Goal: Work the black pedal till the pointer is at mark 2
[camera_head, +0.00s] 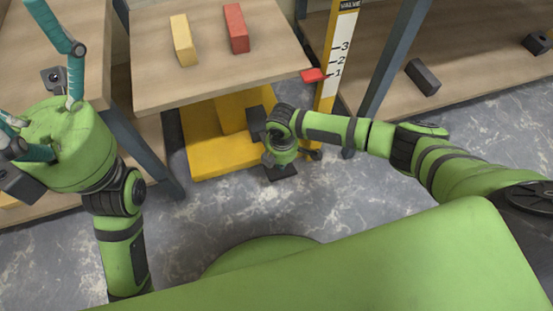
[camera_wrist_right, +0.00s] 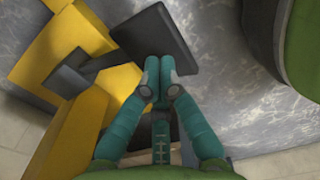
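The black pedal (camera_wrist_right: 155,45) is a flat dark plate on a dark arm beside a yellow frame. In the head view the pedal (camera_head: 281,173) shows low near the floor, partly hidden by my right wrist. My right gripper (camera_wrist_right: 158,76) has its teal fingertips together at the pedal's near edge, with nothing seen between them. I cannot tell whether they touch it. The red pointer (camera_head: 313,75) is about level with mark 1 on the white scale (camera_head: 343,55), below mark 2. My left gripper (camera_head: 20,60) is open, its teal fingers spread, far from the pedal.
The yellow base (camera_head: 200,150) stands under a wooden table (camera_head: 210,80) bearing a yellow block (camera_head: 183,40) and a red block (camera_head: 236,28). A bench (camera_head: 460,85) at right holds dark blocks (camera_head: 422,77). The grey floor in front is clear.

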